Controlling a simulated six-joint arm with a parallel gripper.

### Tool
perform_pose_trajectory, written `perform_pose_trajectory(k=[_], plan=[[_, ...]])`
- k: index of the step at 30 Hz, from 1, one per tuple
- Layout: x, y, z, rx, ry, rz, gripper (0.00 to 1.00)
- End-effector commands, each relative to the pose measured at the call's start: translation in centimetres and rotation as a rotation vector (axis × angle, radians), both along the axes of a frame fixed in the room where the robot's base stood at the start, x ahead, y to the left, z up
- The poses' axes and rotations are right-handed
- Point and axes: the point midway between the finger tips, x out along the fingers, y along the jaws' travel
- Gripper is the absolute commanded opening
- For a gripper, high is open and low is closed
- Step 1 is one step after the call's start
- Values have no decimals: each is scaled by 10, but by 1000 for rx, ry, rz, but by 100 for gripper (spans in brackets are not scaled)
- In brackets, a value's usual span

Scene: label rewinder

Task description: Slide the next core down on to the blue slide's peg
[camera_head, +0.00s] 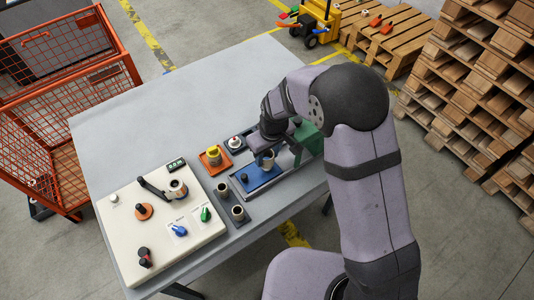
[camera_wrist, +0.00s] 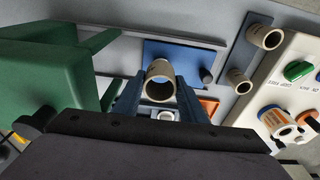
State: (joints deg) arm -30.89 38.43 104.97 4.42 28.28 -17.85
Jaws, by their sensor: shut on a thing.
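My gripper (camera_wrist: 158,95) is shut on a tan-rimmed core (camera_wrist: 160,76), with one finger on each side of it. In the head view the core (camera_head: 268,160) shows below my gripper (camera_head: 268,148), over the rear right part of the blue slide (camera_head: 262,181). The slide's short dark peg (camera_head: 245,178) stands bare near its left end. In the wrist view the blue slide (camera_wrist: 180,50) lies beneath, and the peg (camera_wrist: 206,75) is to the right of the core, apart from it. The core's height above the slide is hard to tell.
Two more cores (camera_head: 223,188) (camera_head: 238,212) stand in a dark rack left of the slide. A white control panel (camera_head: 130,235) with knobs and a crank holding a core is farther left. A green block (camera_head: 309,140) stands close right of my gripper. An orange-based yellow knob (camera_head: 213,153) is behind.

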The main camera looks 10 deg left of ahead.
Motion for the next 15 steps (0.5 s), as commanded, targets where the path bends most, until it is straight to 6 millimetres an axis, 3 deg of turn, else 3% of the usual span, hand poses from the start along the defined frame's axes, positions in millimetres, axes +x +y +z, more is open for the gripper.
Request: perform_pose_trajectory(k=[15], plan=[[0, 0, -29, -1, 1, 0, 27]])
